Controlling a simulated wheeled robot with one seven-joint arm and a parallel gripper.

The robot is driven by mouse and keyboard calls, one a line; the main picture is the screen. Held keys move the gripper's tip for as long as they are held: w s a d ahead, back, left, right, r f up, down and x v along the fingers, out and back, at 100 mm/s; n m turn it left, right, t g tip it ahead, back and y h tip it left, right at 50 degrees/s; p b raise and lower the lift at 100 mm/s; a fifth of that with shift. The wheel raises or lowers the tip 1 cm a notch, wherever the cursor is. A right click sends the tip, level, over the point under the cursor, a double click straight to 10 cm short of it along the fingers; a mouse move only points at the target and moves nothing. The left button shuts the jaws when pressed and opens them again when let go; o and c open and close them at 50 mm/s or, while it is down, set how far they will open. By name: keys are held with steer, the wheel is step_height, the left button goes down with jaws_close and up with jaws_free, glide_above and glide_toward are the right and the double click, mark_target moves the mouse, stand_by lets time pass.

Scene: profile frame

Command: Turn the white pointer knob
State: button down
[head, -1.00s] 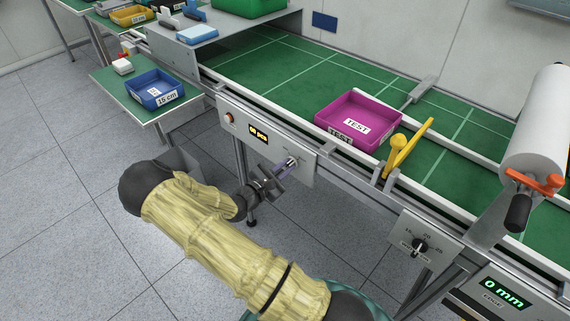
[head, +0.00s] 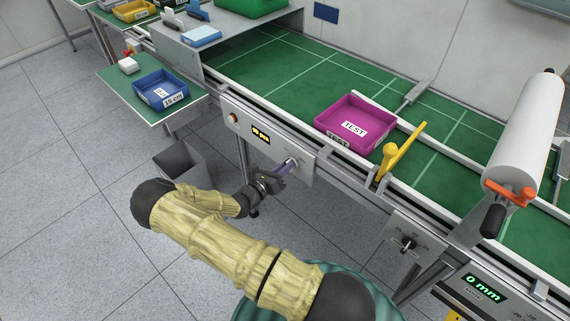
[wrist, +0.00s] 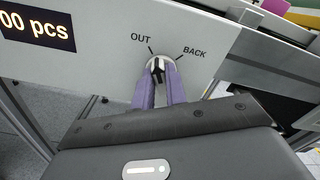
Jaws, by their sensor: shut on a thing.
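The white pointer knob (wrist: 156,66) is on the grey front panel, in the middle of the wrist view, below the words OUT and BACK. My gripper's two purple fingers stand on either side of it, and my gripper (wrist: 159,80) is shut on it. The white pointer and a dark mark show between the fingertips. The pointer is turned roughly upward, nearer the OUT line than the BACK line. In the head view my gripper (head: 287,167) reaches the right part of the same panel, and its fingers mostly hide the knob.
A display reading "00 pcs" (wrist: 37,29) is left of the knob. A magenta TEST box (head: 354,124) stands on the green conveyor above. A yellow lever (head: 400,150) and a second panel with a black knob (head: 407,244) are to the right. A grey bin (head: 180,162) stands on the floor.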

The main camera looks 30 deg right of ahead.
steer(key=shift+f+n+p, duration=0.1)
steer(key=shift+n+p, duration=0.3)
steer(key=shift+n, duration=0.9)
steer(key=c, duration=1.4)
jaws_free()
steer(key=shift+a, duration=0.1)
steer(key=shift+c, duration=0.2)
steer(key=b+v, duration=0.2)
steer(key=v, duration=1.5)
steer(key=shift+a, duration=0.15)
